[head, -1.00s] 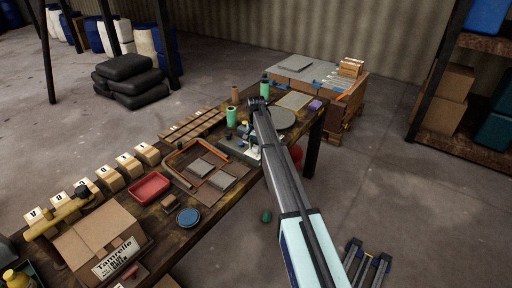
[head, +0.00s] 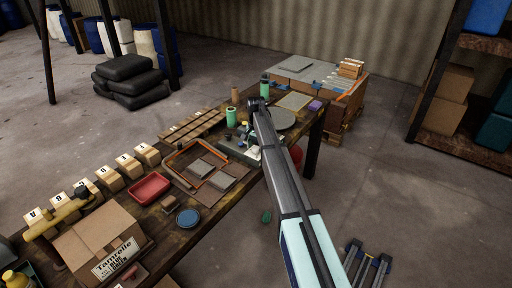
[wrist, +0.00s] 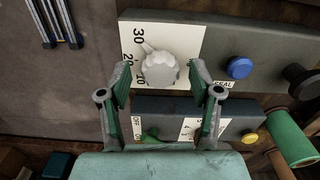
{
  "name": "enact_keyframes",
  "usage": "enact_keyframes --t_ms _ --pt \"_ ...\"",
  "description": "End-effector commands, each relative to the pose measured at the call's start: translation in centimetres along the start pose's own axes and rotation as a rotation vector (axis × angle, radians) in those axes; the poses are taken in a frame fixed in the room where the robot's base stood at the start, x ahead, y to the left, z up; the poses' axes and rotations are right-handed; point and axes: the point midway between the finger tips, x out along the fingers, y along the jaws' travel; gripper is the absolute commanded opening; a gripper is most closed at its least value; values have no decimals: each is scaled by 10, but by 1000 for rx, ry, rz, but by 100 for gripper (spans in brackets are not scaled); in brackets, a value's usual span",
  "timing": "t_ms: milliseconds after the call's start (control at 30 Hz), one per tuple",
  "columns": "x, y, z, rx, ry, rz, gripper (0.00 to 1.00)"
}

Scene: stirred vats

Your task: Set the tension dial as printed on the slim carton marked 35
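The tension dial, a pale round knob (wrist: 160,69), sits on a white scale plate (wrist: 189,41) in the wrist view. A pointer at its upper left points close to the printed 30; other figures beside the knob are partly hidden or hard to read. My gripper (wrist: 160,76) is open, with one finger on each side of the knob; I cannot tell whether they touch it. In the head view my gripper (head: 257,103) is over the far part of the workbench and covers the dial area. I cannot make out a carton marked 35.
The grey dial box (wrist: 240,45) has a blue button (wrist: 239,68) and a black knob (wrist: 299,76). A lower panel carries a yellow button (wrist: 249,137), with a green cylinder (wrist: 290,137) beside it. A printed carton (head: 100,240) and a red tray (head: 150,187) stand on the bench (head: 213,220).

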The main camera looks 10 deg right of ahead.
Motion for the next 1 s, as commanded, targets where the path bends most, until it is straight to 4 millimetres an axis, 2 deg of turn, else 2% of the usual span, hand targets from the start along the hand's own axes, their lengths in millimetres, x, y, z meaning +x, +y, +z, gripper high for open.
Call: enact_keyframes --t_ms 167,333,800,1000 --pt "-2 0 0 -1 0 0 64" --pt "-16 0 0 -1 1 -1 64" --pt "-100 0 0 0 1 -1 64" --pt "-118 0 0 0 1 -1 64"
